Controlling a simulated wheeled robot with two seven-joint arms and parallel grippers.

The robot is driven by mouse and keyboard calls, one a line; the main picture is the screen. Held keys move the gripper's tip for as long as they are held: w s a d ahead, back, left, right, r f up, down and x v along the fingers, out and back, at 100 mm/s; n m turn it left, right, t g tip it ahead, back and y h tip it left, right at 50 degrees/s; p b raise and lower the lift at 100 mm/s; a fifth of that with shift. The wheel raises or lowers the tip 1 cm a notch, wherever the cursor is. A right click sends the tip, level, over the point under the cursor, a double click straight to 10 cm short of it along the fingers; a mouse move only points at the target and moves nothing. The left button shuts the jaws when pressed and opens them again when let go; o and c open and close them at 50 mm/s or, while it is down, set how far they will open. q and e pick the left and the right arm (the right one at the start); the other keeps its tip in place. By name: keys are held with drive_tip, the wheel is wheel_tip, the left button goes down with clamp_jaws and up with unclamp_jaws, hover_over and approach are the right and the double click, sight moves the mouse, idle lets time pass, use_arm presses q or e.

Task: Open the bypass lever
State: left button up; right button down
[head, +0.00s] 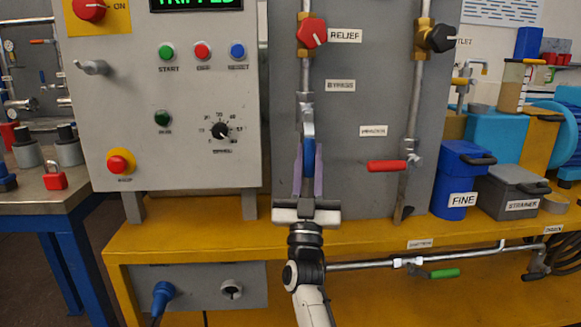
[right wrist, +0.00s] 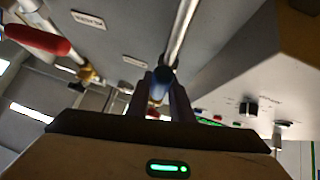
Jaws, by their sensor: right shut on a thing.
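The bypass lever (head: 309,160) has a blue grip and sits on the vertical pipe below the "BYPASS" label (head: 340,86) in the head view. My right gripper (head: 308,168) comes up from below, with one finger on each side of the blue grip, shut on it. The right wrist view also shows the blue lever (right wrist: 159,84) between the fingers of the right gripper (right wrist: 159,97), with the pipe beyond. The fingers hide part of the grip, so the lever's exact angle is hard to tell. My left gripper is not in view.
A red-handled lever (head: 387,166) is on the pipe to the right. The control box (head: 160,100) stands close on the left. A relief valve with a red knob (head: 312,33) is above. A green-handled lever (head: 444,273) is low on the right.

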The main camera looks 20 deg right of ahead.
drive_tip(key=shift+a+m, duration=0.1)
drive_tip(key=shift+m, duration=0.3)
drive_tip(key=c, duration=1.6)
unclamp_jaws()
drive_tip(key=shift+o, duration=0.2)
